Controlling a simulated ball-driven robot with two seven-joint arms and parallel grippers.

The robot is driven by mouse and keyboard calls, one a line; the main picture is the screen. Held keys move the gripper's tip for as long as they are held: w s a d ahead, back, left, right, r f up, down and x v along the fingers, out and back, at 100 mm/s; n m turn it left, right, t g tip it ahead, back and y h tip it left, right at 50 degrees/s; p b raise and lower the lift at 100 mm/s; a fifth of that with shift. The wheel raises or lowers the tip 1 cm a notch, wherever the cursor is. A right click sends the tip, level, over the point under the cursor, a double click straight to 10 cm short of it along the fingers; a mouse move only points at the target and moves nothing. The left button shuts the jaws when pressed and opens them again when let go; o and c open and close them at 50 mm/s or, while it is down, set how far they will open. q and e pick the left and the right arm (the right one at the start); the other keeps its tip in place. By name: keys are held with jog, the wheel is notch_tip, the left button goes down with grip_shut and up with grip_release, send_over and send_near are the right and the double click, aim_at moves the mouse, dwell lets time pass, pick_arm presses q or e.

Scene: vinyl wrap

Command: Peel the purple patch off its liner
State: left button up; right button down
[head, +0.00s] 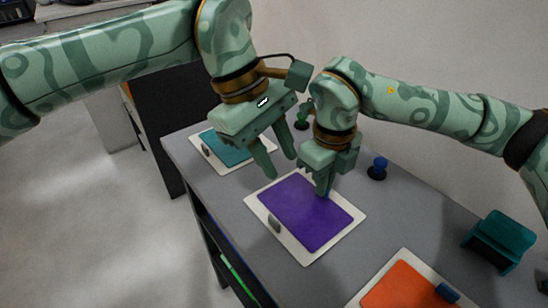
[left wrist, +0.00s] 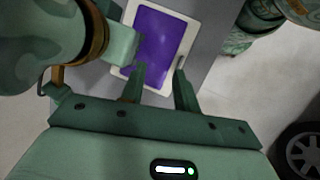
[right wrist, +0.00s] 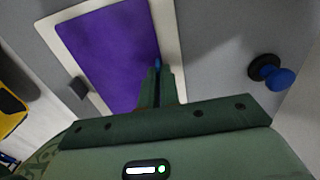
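The purple patch (head: 305,215) lies flat on its white liner (head: 352,225) on the grey table. It also shows in the left wrist view (left wrist: 160,35) and the right wrist view (right wrist: 108,55). A grey block (head: 275,222) sits on the liner's left border. The tab is mostly hidden by the fingers. My left gripper (head: 280,160) is open and empty, above the far left part of the liner.
A teal patch on a white liner (head: 262,161) lies behind, and an orange patch (head: 400,290) with a blue tab (head: 447,292) lies at the front right. A blue knob (head: 379,164) and a teal holder (head: 500,238) stand on the right side.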

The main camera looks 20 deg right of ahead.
aim_at(273, 220)
jog(key=shift+a, duration=0.1)
pick_arm(q)
jog(key=f+y, duration=0.1)
jog(key=f, duration=0.2)
jog(key=s+a+f+m+t+y, duration=0.1)
jog(key=f, duration=0.3)
jog(key=s+f+t+y, duration=0.1)
jog(key=f, duration=0.3)
jog(key=shift+s+a+f+y, duration=0.15)
jog(key=shift+f+y, duration=0.05)
jog(key=shift+y, duration=0.2)
jog(key=shift+c, duration=0.3)
grip_shut()
pick_arm(e)
jog(key=shift+r, duration=0.75)
jog(key=shift+r, duration=3.35)
